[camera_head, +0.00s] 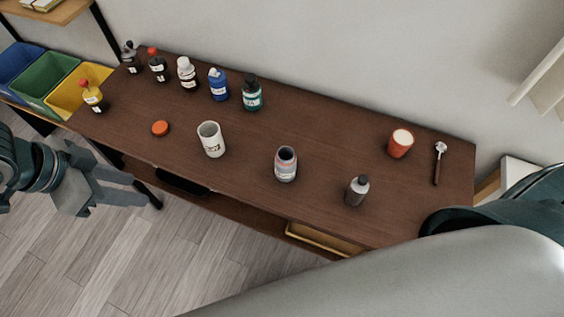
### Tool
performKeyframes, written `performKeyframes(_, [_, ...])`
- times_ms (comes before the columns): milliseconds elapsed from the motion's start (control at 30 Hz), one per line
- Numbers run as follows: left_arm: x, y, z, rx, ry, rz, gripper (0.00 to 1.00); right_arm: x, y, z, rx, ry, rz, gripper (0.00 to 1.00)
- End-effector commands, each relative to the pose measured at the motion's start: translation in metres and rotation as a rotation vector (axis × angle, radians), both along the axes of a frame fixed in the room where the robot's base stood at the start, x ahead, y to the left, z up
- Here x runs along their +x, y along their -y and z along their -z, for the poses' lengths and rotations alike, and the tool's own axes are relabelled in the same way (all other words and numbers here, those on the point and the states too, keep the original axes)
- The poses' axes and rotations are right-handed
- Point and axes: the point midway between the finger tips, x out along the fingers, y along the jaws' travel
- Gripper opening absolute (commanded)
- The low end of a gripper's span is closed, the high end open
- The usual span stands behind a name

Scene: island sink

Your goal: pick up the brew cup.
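An orange-red cup (400,144) with a pale top stands at the right of the table. My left gripper (108,174) is off the table's front left side, apart from the white cup. Its fingers are spread and nothing is between them. My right arm shows at the right edge, but its gripper is not in view.
A jar (286,165) and a grey-capped dark bottle (356,191) stand right of the white cup. An orange lid (160,128) lies to its left. Several bottles line the back left. A spoon-like tool (438,163) lies far right. Coloured bins (48,82) are at left.

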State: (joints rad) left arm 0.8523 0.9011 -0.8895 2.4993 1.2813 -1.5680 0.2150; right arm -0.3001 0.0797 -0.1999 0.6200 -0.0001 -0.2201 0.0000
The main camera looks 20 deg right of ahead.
Motion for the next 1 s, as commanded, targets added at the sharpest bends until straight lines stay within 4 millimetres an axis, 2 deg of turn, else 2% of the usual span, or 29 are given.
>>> performKeyframes(667, [0.004, 0.004, 0.003, -0.014, 0.001, -0.009, 0.38, 0.000, 0.000, 0.000, 0.000, 0.000, 0.000, 0.66])
performKeyframes(867, [0.027, 0.023, 0.020, -0.084, 0.013, -0.061, 0.38, 0.000, 0.000, 0.001, 0.000, 0.000, 0.000, 0.66])
performKeyframes(1000, [0.055, 0.042, 0.046, -0.165, 0.027, -0.141, 0.38, 0.000, 0.000, 0.002, 0.000, 0.000, 0.000, 0.66])
